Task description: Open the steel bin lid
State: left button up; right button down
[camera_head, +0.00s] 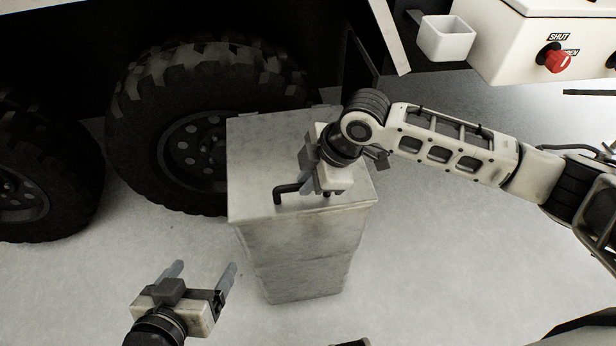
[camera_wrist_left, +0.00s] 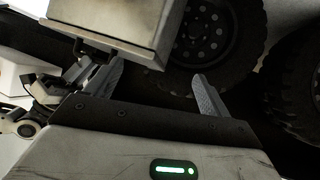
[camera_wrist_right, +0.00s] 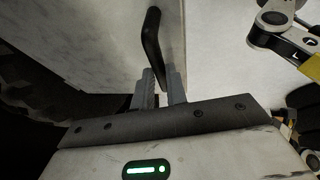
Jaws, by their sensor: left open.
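The steel bin (camera_head: 300,255) stands upright on the floor beside a large wheel. Its flat grey lid (camera_head: 262,150) lies down over the top and looks closed. A dark bar handle (camera_head: 287,189) is at the lid's front edge; it also shows in the right wrist view (camera_wrist_right: 152,38). My right gripper (camera_head: 318,182) is at the handle, its fingers close together with the bar running between them (camera_wrist_right: 162,90). Contact at the fingertips is partly hidden. My left gripper (camera_head: 203,272) is open and empty, low in front of the bin, to its left.
Big tyres (camera_head: 195,120) stand close behind and left of the bin. A white box with a red knob (camera_head: 558,60) and a small white open cup (camera_head: 446,38) are at the upper right. The pale floor (camera_head: 430,250) right of the bin is clear.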

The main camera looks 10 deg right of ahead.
jog(key=shift+r+p, duration=0.3)
jog(key=shift+p, duration=0.05)
pick_arm(q)
jog(key=shift+s+a+r+m+g+y+p, duration=0.2)
jog(key=shift+r+p, duration=0.35)
jog(key=shift+p, duration=0.95)
jog(key=shift+s+a+r+m+g+y+p, duration=0.2)
jog(key=shift+r+p, duration=0.4)
jog(key=shift+p, duration=0.9)
jog(key=shift+s+a+r+m+g+y+p, duration=0.1)
jog(key=shift+a+r+p, duration=0.3)
jog(key=shift+p, duration=1.1)
pick_arm(e)
jog(key=w+r+g, duration=0.4)
jog(key=w+r, duration=0.5)
jog(key=r, duration=0.5)
jog(key=shift+r+m, duration=0.2)
jog(key=shift+m, duration=0.2)
pick_arm(q)
jog(key=shift+d+r, duration=0.15)
pick_arm(e)
jog(key=shift+d, duration=0.1)
